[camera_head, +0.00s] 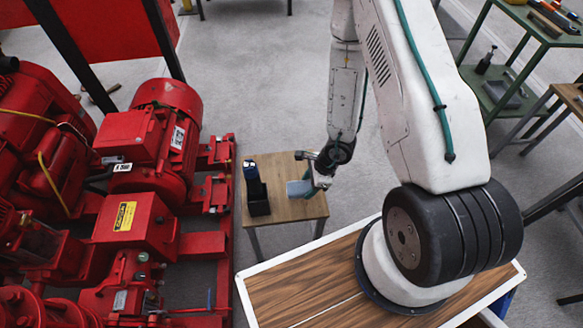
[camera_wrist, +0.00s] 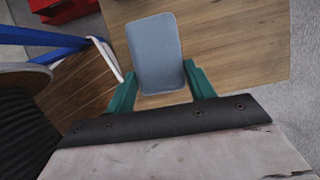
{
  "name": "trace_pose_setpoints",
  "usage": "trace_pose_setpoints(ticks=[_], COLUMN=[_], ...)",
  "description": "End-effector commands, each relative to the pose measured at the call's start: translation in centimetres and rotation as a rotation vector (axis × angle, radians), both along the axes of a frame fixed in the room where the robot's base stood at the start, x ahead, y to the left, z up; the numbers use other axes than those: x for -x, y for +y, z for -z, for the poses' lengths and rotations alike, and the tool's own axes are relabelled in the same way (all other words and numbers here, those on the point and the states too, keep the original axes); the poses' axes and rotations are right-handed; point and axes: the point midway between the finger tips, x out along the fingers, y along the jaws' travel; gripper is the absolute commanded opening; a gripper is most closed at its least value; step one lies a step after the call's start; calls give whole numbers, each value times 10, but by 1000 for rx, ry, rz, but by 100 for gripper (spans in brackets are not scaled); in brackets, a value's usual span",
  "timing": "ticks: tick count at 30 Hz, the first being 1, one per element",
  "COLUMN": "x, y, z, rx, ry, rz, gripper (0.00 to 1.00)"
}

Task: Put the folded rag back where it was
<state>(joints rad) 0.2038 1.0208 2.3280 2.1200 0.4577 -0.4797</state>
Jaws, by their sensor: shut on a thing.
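The folded rag (camera_wrist: 155,52) is a flat, blue-grey piece with rounded corners. In the wrist view it lies between the green fingers of my gripper (camera_wrist: 160,88), which is shut on it. In the head view the rag (camera_head: 299,188) shows pale blue at my gripper (camera_head: 311,180), over the right part of a small wooden table (camera_head: 285,165). I cannot tell whether the rag touches the tabletop. The fingertips are partly hidden by the wrist in the head view.
A black holder (camera_head: 258,200) with a dark blue item (camera_head: 251,172) stands on the small table, left of the rag. The red pumpset (camera_head: 150,150) is close on the left. A green shelf table (camera_head: 520,40) stands at the upper right. The small table's middle is bare.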

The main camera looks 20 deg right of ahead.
Motion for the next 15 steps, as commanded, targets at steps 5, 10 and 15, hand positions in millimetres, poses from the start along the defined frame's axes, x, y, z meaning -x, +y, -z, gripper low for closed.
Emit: trace_pose_setpoints(ticks=[5, 10, 15], x=[-51, -90, -109], y=[0, 0, 0], z=[5, 8, 10], rx=[1, 1, -1], ry=[-6, -3, -2], rz=[-3, -2, -1], gripper=[40, 40, 40])
